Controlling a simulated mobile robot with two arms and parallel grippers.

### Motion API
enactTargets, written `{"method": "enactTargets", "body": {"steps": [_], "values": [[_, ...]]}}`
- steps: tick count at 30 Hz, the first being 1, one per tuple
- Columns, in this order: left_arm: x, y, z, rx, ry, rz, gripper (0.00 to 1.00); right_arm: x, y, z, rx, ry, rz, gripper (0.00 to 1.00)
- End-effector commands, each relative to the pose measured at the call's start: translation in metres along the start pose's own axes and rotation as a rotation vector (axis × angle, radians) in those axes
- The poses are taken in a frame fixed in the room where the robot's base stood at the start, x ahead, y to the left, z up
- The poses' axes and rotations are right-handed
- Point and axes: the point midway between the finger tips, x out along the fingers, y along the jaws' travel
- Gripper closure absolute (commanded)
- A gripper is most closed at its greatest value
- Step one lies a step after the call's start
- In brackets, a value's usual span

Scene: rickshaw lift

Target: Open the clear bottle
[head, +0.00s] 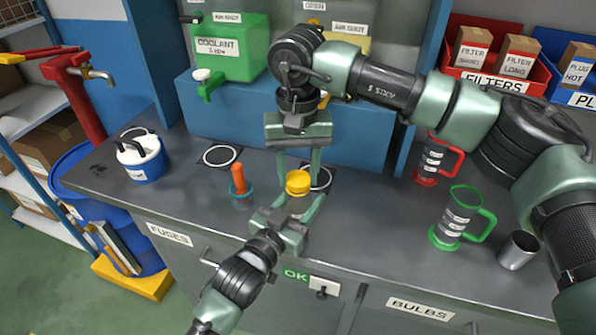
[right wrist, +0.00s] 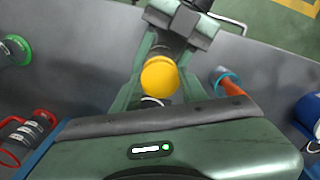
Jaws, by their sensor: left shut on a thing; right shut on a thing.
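The yellow cap (head: 298,181) of the clear bottle shows near the front middle of the bench; it also shows in the right wrist view (right wrist: 160,77). The bottle's clear body is mostly hidden below the cap and between the fingers. My right gripper (head: 299,172) comes down from above with its fingers on both sides of the cap, shut on it. My left gripper (head: 301,199) reaches in from the front, low, with its fingers around the bottle, shut on it. In the right wrist view the left gripper (right wrist: 176,38) is just beyond the cap.
An orange-handled tool in a teal cup (head: 240,192) stands close left of the bottle. A blue-white container (head: 140,158) is farther left. Red (head: 436,160) and green (head: 460,220) jugs and a metal cup (head: 518,250) are at right. A green coolant can (head: 232,50) stands behind.

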Motion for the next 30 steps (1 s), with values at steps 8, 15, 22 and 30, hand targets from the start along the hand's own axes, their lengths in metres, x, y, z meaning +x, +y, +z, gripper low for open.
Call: {"method": "enactTargets", "body": {"steps": [8,15,22,30], "values": [[0.0,0.0,0.0,0.0,0.001,0.0,1.0,-0.003,0.0,0.0,0.0,0.0,0.0,1.0],[0.0,0.0,0.0,0.0,0.001,0.0,1.0,-0.012,0.0,0.0,0.0,0.0,0.0,1.0],[0.0,0.0,-0.001,0.0,0.001,0.0,1.0,-0.02,0.0,0.0,0.0,0.0,0.0,1.0],[0.0,0.0,-0.001,0.0,0.001,0.0,1.0,-0.022,0.0,0.0,0.0,-0.001,0.0,1.0]]}}
